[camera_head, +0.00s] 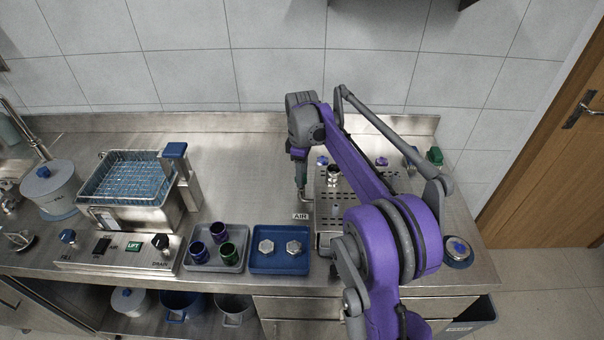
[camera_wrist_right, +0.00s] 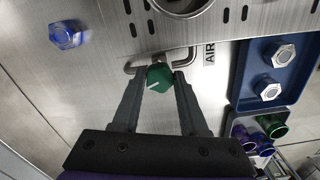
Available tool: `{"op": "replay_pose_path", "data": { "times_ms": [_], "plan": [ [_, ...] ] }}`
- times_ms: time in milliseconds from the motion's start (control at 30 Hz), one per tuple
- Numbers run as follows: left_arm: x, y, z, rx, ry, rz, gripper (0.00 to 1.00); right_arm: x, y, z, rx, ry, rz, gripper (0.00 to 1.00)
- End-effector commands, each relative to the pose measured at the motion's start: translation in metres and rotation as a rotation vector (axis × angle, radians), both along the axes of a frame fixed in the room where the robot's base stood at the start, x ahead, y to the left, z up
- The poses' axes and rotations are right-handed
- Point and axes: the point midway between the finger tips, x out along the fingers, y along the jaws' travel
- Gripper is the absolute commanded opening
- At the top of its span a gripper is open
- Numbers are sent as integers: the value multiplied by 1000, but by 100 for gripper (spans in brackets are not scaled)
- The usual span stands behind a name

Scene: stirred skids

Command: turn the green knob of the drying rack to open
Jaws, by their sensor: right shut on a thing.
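The drying rack (camera_head: 329,207) is a perforated steel unit on the right of the counter, partly hidden behind my purple right arm. Its perforated top also shows in the right wrist view (camera_wrist_right: 280,12). The green knob (camera_wrist_right: 158,78) sits by a bent metal pipe near the AIR label (camera_wrist_right: 210,52). It has a short white mark, slanted in the picture. My right gripper (camera_wrist_right: 159,80) is shut on the green knob, one finger on each side. In the head view the gripper (camera_head: 299,165) is at the rack's left edge, its fingertips hard to make out. My left gripper is not in view.
A grey tray (camera_head: 236,266) of dark cups and a blue tray (camera_head: 279,268) with two metal nuts stand left of the rack. A basket bath (camera_head: 130,215) is farther left. A blue knob (camera_wrist_right: 68,36) is near the gripper. Bare counter lies behind the trays.

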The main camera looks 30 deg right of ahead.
Motion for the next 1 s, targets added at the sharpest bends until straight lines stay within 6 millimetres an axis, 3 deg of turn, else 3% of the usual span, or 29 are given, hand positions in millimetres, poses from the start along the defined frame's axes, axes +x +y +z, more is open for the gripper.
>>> {"op": "replay_pose_path", "data": {
  "times_ms": [133,167,233,567,1000],
  "plan": [
    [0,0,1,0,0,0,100,1,-1,2,-1,-6,-2,0],
    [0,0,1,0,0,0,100,1,-1,2,-1,-6,-2,46],
    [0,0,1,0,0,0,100,1,-1,2,-1,-6,-2,56],
    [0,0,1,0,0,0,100,0,0,7,-1,-2,-2,56],
    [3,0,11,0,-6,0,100,1,0,88,-1,-4,-2,56]
  ]
}}
